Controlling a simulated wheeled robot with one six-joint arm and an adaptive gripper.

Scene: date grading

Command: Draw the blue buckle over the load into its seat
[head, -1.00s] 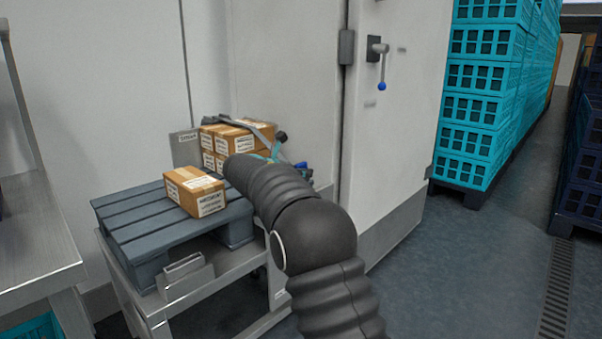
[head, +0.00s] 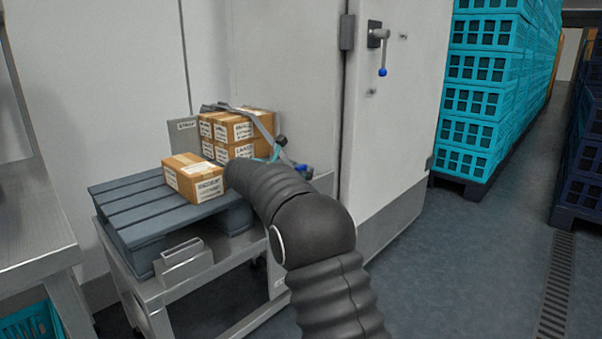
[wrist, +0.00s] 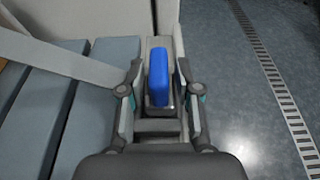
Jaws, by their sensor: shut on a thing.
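The blue buckle (wrist: 158,77) is between the two fingers of my gripper (wrist: 160,92), which is shut on it. A grey strap (wrist: 60,60) runs from my gripper to the left in the wrist view. In the head view the strap (head: 262,128) lies over the load, a stack of brown cartons (head: 222,124) at the back of the pallet. My gripper (head: 280,150) is just right of that stack, partly hidden by my arm. A small blue part (head: 303,169) shows beside it. I cannot make out the seat clearly.
A single carton (head: 195,180) sits nearer on the grey slatted pallet (head: 125,202), which rests on a metal stand (head: 205,290). A pale door (head: 395,130) is behind on the right. Turquoise crates (head: 470,130) are stacked farther right. The floor between is clear.

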